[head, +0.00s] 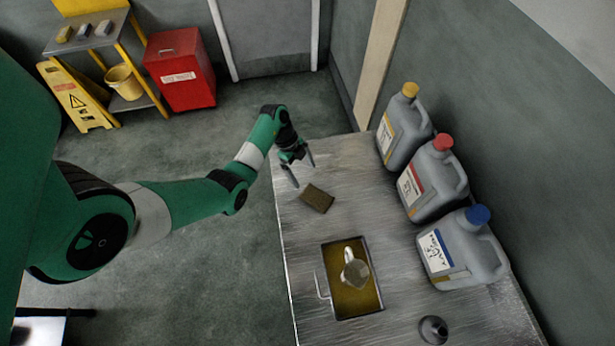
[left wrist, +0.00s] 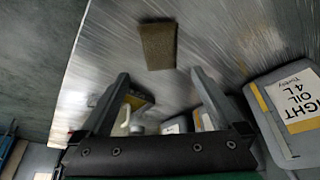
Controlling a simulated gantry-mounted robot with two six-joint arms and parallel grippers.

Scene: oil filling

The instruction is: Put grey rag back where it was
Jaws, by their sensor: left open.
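A flat, folded brown-grey rag (head: 317,198) lies on the metal workbench near its left edge. It also shows in the left wrist view (left wrist: 158,46), just beyond the fingertips. My left gripper (head: 303,175) is open and empty above the bench, close to the rag on its far side; it is not visibly touching it. The left wrist view shows the fingers (left wrist: 160,76) spread apart with nothing between them at the tips. My right gripper is not in view.
Three oil jugs with yellow (head: 403,125), red (head: 433,178) and blue (head: 460,250) caps stand along the bench's right side. A funnel (head: 433,329) is at the front. A red bin (head: 180,70) stands near the shelf.

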